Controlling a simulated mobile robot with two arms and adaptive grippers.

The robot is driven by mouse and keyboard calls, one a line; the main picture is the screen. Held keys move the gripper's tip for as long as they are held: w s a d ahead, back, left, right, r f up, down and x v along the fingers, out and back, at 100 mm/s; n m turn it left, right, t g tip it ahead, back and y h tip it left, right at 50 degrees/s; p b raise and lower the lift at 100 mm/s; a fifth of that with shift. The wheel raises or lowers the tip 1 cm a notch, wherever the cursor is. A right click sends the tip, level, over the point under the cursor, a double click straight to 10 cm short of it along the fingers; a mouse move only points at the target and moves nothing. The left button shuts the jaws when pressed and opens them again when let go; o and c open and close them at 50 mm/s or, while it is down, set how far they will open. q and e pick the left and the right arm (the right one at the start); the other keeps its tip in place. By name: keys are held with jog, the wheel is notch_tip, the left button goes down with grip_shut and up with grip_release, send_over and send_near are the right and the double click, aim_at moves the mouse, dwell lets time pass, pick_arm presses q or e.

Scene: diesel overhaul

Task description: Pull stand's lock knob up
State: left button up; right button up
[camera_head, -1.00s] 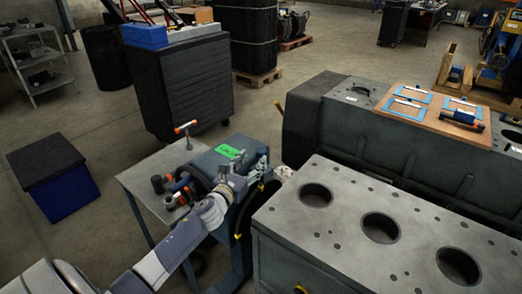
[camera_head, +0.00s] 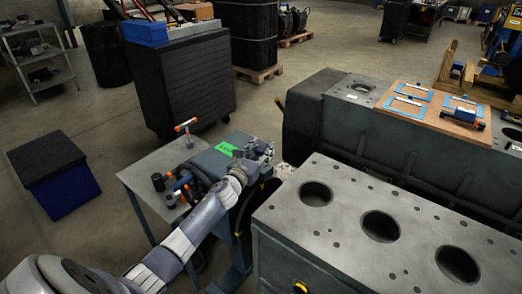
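The stand (camera_head: 206,163) is a blue-grey body on legs beside the engine block, with a green label (camera_head: 227,148) on top. My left arm comes in from the lower left, and my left gripper (camera_head: 258,152) is at the stand's right end, just right of the label. It is too small and mixed in with the stand's parts to tell whether its fingers are open or shut. I cannot make out the lock knob; it may be hidden by the gripper. My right gripper is not in view.
A grey engine block (camera_head: 345,238) with large round bores fills the lower right, close to my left gripper. A small side table (camera_head: 142,183) with tools adjoins the stand. A T-handle with orange ends (camera_head: 186,125) stands up behind. A black cabinet (camera_head: 185,85) is farther back.

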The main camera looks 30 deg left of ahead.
aim_at(260, 149)
pick_arm(q)
grip_shut()
jog(key=shift+w+r+p, duration=0.1)
jog(key=shift+r+p, duration=1.4)
jog(key=shift+r, duration=0.45)
jog(key=o, duration=0.5)
grip_release()
jog(key=shift+o, duration=0.2)
jog(key=shift+s+r, duration=0.1)
jog(key=shift+s, duration=0.1)
jog(key=shift+s+f, duration=0.2)
jog(key=shift+s, duration=0.15)
jog(key=s+d, duration=0.1)
jog(key=s, duration=1)
jog(key=shift+d+r, duration=0.15)
jog(key=shift+d, duration=0.05)
